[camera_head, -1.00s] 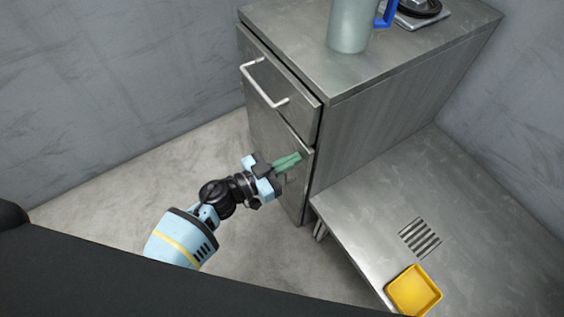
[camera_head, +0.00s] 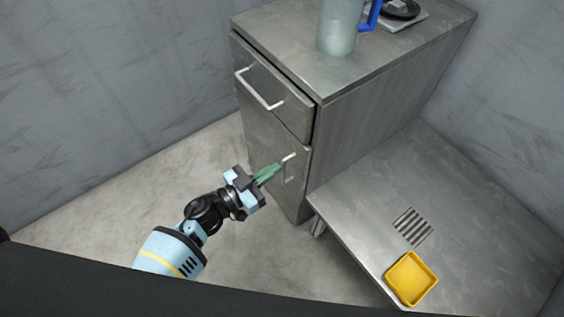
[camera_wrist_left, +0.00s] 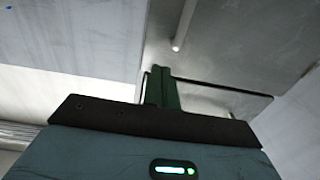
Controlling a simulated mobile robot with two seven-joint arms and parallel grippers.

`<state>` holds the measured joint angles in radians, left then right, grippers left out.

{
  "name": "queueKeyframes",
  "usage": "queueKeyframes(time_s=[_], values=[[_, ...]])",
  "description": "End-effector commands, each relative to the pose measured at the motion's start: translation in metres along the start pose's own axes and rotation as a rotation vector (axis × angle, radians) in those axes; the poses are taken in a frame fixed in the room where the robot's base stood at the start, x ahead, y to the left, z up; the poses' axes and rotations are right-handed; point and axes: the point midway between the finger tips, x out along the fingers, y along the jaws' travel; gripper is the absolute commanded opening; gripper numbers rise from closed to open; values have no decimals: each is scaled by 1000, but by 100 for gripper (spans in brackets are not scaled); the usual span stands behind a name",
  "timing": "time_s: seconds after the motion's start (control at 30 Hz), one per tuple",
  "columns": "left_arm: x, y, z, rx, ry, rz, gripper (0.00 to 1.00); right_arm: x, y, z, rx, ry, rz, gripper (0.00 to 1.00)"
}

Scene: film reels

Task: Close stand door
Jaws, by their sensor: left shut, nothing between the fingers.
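The stand is a grey metal cabinet (camera_head: 350,120) with a drawer (camera_head: 270,88) above a door (camera_head: 268,140). The door looks flush or nearly flush with the cabinet front. Its pale handle (camera_head: 289,158) is near the door's right edge, and a pale bar, likely this handle, shows in the wrist view (camera_wrist_left: 184,25). My left gripper (camera_head: 280,167) is shut and empty, its green fingers pointing at the door just below and left of the handle. I cannot tell whether the tips touch the door. The shut fingers also show in the wrist view (camera_wrist_left: 160,88). My right gripper is not in view.
A grey jug (camera_head: 338,30) with a blue handle stands on the cabinet top. A low metal bench (camera_head: 370,200) on the right holds a yellow tray (camera_head: 411,279). The floor (camera_head: 150,185) left of the cabinet is clear.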

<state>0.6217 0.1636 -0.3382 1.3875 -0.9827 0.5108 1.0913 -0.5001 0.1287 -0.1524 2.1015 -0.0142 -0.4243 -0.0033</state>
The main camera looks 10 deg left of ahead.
Motion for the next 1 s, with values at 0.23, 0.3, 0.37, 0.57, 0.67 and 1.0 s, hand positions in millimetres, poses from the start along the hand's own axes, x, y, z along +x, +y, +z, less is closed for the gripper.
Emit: queueKeyframes(time_s=[0.23,0.3,0.37,0.57,0.67,1.0], values=[[-52,-2,1,-1,-4,0,0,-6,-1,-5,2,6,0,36],[-63,-2,0,1,-4,1,0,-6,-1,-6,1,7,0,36],[-70,-2,1,-1,-3,0,0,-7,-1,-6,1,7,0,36],[-83,-3,0,-1,-1,-1,0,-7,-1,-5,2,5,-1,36],[-84,-3,0,-1,-1,-1,0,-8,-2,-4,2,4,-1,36],[-84,-3,1,-2,-2,-3,0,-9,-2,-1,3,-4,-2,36]])
